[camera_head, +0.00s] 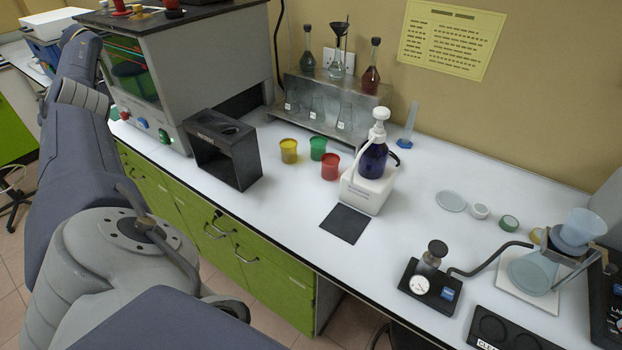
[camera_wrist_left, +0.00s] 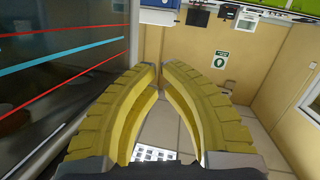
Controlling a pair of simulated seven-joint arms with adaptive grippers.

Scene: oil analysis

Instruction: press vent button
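Three round buttons sit on the lower front of the grey bench machine (camera_head: 190,62) in the head view: a red button (camera_head: 124,115), a blue button (camera_head: 142,123) and a green button (camera_head: 164,138). Their labels are too small to read, so I cannot tell which is the vent button. A small black pump unit (camera_head: 443,301) with a round gauge and a blue patch stands at the right. My left gripper (camera_wrist_left: 159,68) shows only in the left wrist view, its yellow fingertips nearly together with nothing between them. My right gripper is not in view.
In the left wrist view, a dark panel (camera_wrist_left: 60,60) with red and blue lines is close at left.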

